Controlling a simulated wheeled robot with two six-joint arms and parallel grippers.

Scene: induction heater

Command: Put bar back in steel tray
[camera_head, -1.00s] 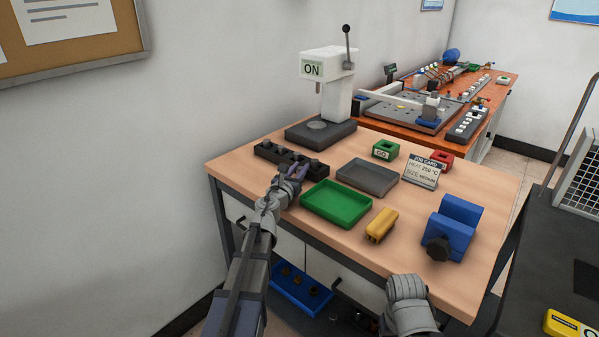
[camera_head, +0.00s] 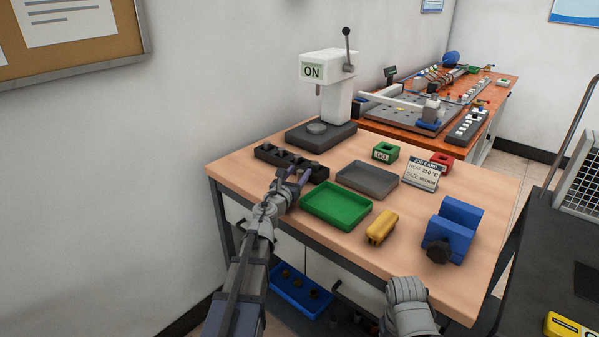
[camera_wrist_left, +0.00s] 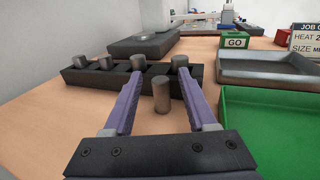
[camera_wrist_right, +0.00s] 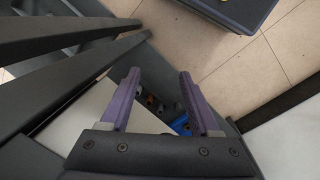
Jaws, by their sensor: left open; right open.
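A short grey-brown bar (camera_wrist_left: 161,95) stands upright between the spread fingers of my left gripper (camera_wrist_left: 160,78), in front of a dark rack. I cannot make the bar out in the head view, where my left gripper (camera_head: 292,174) is at the rack's near edge. The dark rack (camera_head: 268,154) holds several similar bars, seen in the left wrist view. The grey steel tray (camera_head: 367,178) lies right of the rack, behind the green tray; its visible floor is bare. My right gripper (camera_wrist_right: 157,78) is open and empty, pointing down past the table's front.
A green tray (camera_head: 335,205) lies close right of my left gripper. A yellow block (camera_head: 382,227), blue holder (camera_head: 453,228), job card (camera_head: 422,173) and green GO block (camera_head: 386,151) stand further right. The white heater (camera_head: 327,70) reading ON stands behind the rack.

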